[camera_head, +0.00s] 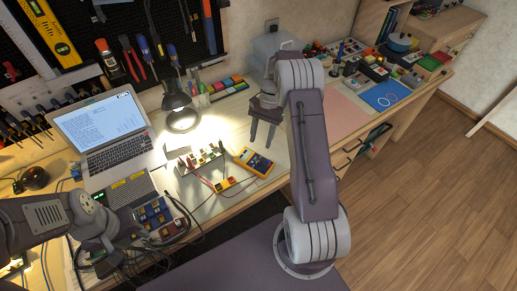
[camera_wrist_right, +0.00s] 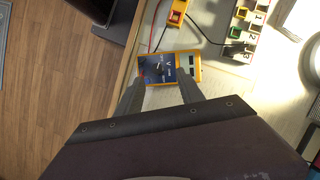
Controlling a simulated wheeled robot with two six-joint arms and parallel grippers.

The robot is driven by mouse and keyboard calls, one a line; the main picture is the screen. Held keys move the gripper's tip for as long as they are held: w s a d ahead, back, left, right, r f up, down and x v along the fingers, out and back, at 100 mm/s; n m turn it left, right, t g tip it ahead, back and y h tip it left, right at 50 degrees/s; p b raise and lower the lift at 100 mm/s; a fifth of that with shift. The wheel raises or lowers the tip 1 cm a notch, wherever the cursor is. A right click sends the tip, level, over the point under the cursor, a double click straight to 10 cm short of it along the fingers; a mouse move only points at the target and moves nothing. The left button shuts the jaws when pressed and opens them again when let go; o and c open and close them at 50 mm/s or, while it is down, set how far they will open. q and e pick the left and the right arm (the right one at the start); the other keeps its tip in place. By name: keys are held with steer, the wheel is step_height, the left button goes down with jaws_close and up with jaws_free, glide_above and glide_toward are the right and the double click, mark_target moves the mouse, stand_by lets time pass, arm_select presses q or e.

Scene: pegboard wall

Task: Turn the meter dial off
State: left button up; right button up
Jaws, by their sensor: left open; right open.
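The meter (camera_head: 254,162) is a yellow device with a dark blue face, lying on the bench at its front edge. In the right wrist view, the meter (camera_wrist_right: 193,66) lies just ahead of my fingertips, with a small dark dial (camera_wrist_right: 160,69) on its face. The dial's exact setting is too small to read. My right gripper (camera_head: 263,134) is open and empty, pointing down above the bench behind the meter; its two fingers (camera_wrist_right: 160,91) show apart in the wrist view. My left gripper (camera_head: 132,226) is open, low at the left near the blue component bins, partly blurred into its surroundings.
Red and black leads run from the meter to a small yellow box (camera_head: 224,184) and a terminal board (camera_head: 201,158). A lit black lamp (camera_head: 178,103), an open laptop (camera_head: 104,130) and cables crowd the left. A pink mat (camera_head: 346,114) lies to the right of my right arm.

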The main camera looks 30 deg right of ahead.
mark_target(260, 160)
steer(key=x, duration=0.2)
steer(key=d+x, duration=0.1)
steer(key=x, duration=0.5)
steer(key=shift+w+d+f, duration=0.1)
steer(key=shift+d+f, duration=0.1)
steer(key=shift+f, duration=0.1)
arm_select(q)
step_height(260, 160, down, 5)
steer(key=b, duration=0.5)
arm_select(e)
steer(key=m+t, duration=0.1)
steer(key=m, duration=0.1)
steer(key=f+m, duration=0.1)
steer(key=m, duration=0.1)
steer(key=m+t, duration=0.1)
steer(key=m, duration=0.1)
steer(key=shift+s+a+f+m+t+y, duration=0.2)
steer(key=shift+s+m+t+y, duration=0.1)
steer(key=shift+s+m+y, duration=0.1)
arm_select(q)
step_height(260, 160, up, 12)
steer(key=d+p, duration=0.1)
steer(key=p, duration=1.1)
steer(key=shift+r, duration=0.25)
arm_select(e)
step_height(260, 160, up, 12)
steer(key=s+d+m+g+y, duration=0.1)
steer(key=s, duration=0.1)
steer(key=shift+d+r+m, duration=0.2)
steer(key=shift+d+m, duration=0.2)
